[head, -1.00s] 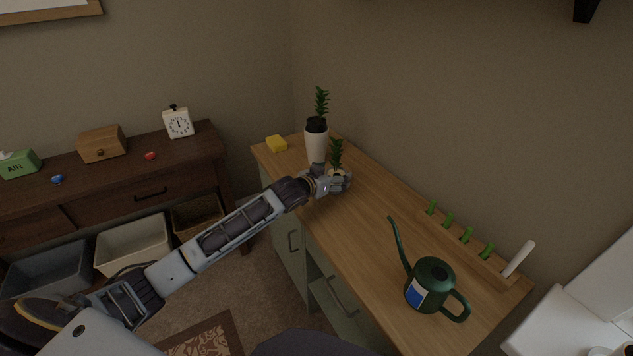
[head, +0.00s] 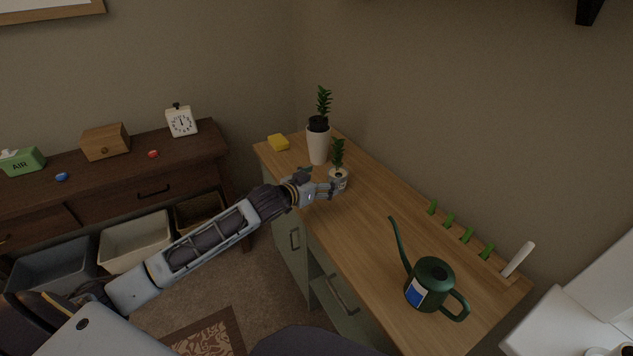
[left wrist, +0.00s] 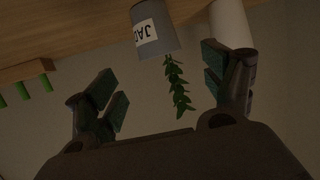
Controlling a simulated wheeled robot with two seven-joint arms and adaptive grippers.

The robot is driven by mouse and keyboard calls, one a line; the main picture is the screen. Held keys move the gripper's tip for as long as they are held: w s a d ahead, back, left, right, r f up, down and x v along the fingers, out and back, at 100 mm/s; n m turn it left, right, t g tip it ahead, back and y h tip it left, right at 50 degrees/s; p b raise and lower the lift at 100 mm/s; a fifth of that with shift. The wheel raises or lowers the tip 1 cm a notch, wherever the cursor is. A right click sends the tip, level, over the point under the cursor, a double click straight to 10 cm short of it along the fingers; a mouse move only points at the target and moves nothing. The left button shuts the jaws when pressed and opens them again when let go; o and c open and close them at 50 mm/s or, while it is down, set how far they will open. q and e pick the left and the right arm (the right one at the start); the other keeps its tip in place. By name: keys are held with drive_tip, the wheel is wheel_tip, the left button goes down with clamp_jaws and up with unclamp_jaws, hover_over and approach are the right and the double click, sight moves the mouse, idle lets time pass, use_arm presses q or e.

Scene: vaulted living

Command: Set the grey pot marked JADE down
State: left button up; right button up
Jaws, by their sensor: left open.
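My left gripper (head: 328,188) is just left of the pot in the head view. In the left wrist view its fingers (left wrist: 160,85) are spread and empty, and the pot sits beyond the fingertips, apart from them. My right gripper is not in view.
A tall white pot (head: 318,146) stands close behind the grey pot. A yellow sponge (head: 278,142) lies at the far left end. A green watering can (head: 432,284) and a wooden rack with green pegs (head: 486,254) are on the right. The worktop's middle is clear.

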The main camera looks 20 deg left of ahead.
use_arm(q)
drive_tip(key=shift+v, duration=1.05)
